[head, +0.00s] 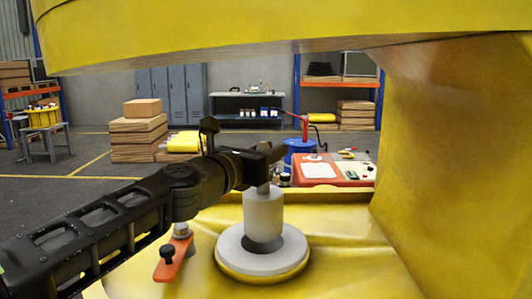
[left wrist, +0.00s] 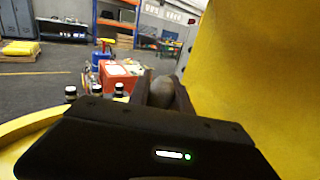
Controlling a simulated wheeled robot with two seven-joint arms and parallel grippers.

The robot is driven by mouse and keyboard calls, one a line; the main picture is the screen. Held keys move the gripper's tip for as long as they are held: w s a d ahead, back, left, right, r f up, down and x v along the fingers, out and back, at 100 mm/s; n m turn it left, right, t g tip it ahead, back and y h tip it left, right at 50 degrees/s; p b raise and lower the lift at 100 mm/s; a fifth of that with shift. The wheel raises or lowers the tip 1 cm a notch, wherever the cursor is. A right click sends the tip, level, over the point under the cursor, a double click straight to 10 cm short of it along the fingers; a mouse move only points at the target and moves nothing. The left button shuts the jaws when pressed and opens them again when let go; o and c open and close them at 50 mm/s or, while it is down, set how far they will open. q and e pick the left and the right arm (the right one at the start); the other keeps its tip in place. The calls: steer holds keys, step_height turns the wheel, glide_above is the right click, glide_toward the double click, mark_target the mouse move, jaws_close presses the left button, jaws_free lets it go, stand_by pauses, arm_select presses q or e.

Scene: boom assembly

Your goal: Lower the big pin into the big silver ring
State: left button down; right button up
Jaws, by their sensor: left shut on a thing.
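The big pin (head: 263,213) is a light grey upright cylinder with a thinner stem on top. My left gripper (head: 264,165) is shut on that stem; the rounded pin top also shows between the fingers in the left wrist view (left wrist: 162,93). The big silver ring (head: 237,262) lies flat on the yellow structure below. The pin's lower end is over the ring's dark hole, with a dark gap visible at its front and right. I cannot tell whether its bottom edge is just above the hole or slightly inside. My right gripper is not in view.
A yellow boom wall (head: 440,170) rises close on the right, and a yellow beam (head: 250,30) spans overhead. An orange plate with a black knob (head: 172,262) sits left of the ring. A red-topped table (head: 345,172), boxes (head: 138,135) and lockers (head: 175,90) stand behind.

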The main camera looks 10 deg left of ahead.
mark_target(251, 214)
arm_select(q)
steer(key=shift+s+f+b, duration=0.1)
steer(key=shift+f+b, duration=1.15)
steer(key=shift+f, duration=0.2)
steer(key=shift+f+b, duration=4)
steer(key=shift+f, duration=0.1)
steer(key=c, duration=1.4)
jaws_free()
steer(key=o, duration=0.3)
steer(key=shift+f, duration=0.3)
steer(key=v, duration=0.7)
steer(key=shift+s+r, duration=0.15)
steer(key=shift+r, duration=0.05)
steer(key=shift+s+a, duration=0.15)
steer(key=shift+s, duration=0.1)
